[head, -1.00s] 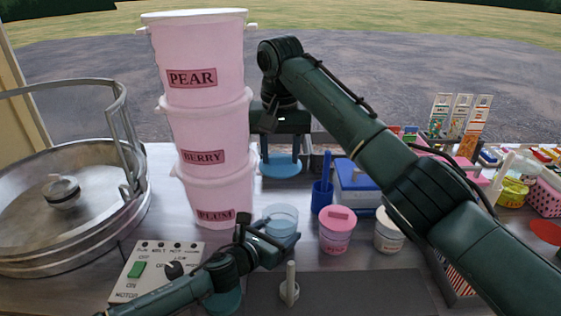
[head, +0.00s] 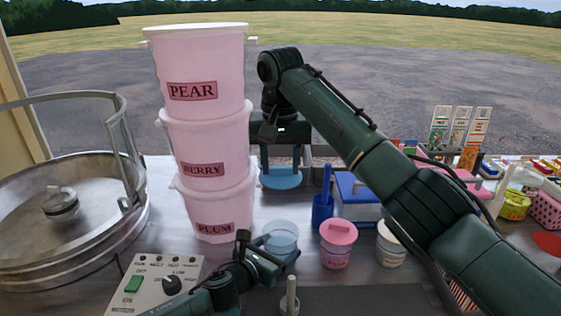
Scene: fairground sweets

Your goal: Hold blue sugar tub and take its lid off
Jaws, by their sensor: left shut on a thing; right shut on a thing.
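The blue sugar tub (head: 281,237) stands on the counter in the head view, its top open and its inside showing pale blue. My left gripper (head: 266,257) is shut on the tub's near left side. The blue lid (head: 281,179) is off the tub, held level above and behind it. My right gripper (head: 281,162) is shut on the lid from above. Its fingertips are partly hidden at the lid.
Stacked pink tubs (head: 205,130) stand close left of my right gripper. A steel pan (head: 75,262) is at left.

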